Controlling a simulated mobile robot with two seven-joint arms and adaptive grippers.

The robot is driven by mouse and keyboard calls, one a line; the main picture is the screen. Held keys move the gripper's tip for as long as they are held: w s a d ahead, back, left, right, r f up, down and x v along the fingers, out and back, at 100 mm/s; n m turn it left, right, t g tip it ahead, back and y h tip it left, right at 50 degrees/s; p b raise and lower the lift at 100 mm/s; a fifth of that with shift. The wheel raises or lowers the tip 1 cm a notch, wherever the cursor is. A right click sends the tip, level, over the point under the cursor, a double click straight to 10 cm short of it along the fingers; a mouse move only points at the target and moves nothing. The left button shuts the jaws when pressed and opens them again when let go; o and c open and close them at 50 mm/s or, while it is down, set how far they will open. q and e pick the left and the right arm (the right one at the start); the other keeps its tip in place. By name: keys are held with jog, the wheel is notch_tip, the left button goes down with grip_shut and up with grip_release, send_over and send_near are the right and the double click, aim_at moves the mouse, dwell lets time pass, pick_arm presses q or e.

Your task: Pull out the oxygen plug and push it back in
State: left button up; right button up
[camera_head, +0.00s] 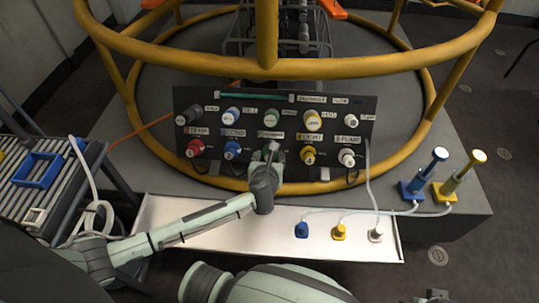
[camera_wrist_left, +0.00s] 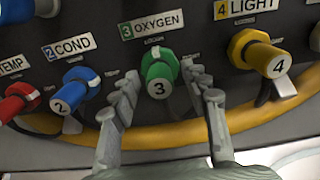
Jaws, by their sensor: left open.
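The oxygen plug (camera_wrist_left: 158,72) is green with a white end marked 3. It sits in the dark panel (camera_wrist_left: 105,15) under the label "3 OXYGEN". My left gripper (camera_wrist_left: 163,84) is open, with one finger on each side of the plug and gaps showing between fingers and plug. In the head view my left gripper (camera_head: 273,152) is at the middle of the panel's lower row and mostly hides the oxygen plug. My right gripper is not in view.
The blue COND plug (camera_wrist_left: 75,90) and yellow LIGHT plug (camera_wrist_left: 262,56) flank it. A yellow ring rail (camera_head: 240,184) runs below the panel. A pale tray (camera_head: 270,232) holds three small plugs with cables. Blue (camera_head: 425,172) and yellow (camera_head: 463,172) pump-like fixtures stand right.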

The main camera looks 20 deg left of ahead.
pick_arm(q)
jog(key=shift+c, duration=0.3)
grip_shut()
dwell(0.3)
jog(key=shift+r+p, duration=0.1)
jog(key=shift+p, duration=0.2)
jog(key=shift+p+v, duration=1.05)
jog(key=shift+v, duration=1.9)
